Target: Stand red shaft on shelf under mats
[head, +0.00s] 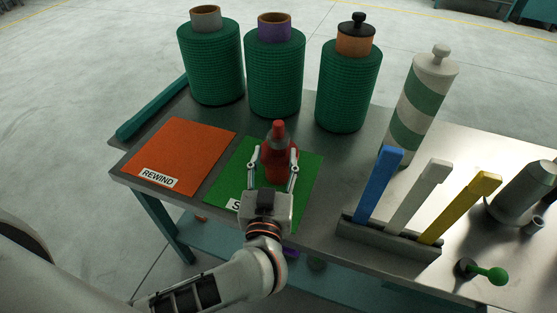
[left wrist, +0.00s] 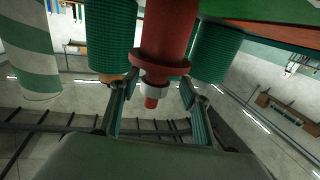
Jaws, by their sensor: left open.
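The red shaft (head: 279,160) with a grey band near its top stands upright on the green mat (head: 306,191). In the left wrist view the shaft (left wrist: 168,35) appears upside down, with its red collar, pale nut and red tip. My left gripper (head: 275,153) is open, one finger on each side of the shaft; its fingers look apart from it in the left wrist view (left wrist: 159,85). The green mat's label is mostly hidden by my gripper. The orange mat (head: 184,153) reads REWIND. The teal shelf (head: 212,244) lies under the table. My right gripper is out of view.
Green netting rolls (head: 211,65) stand behind the mats. A striped roll (head: 420,95) stands right of them. A rack (head: 385,238) holds blue, grey and yellow bars. A metal cylinder (head: 523,190) and a green-knobbed piece (head: 490,273) are farther right. Small items partly show below the tabletop.

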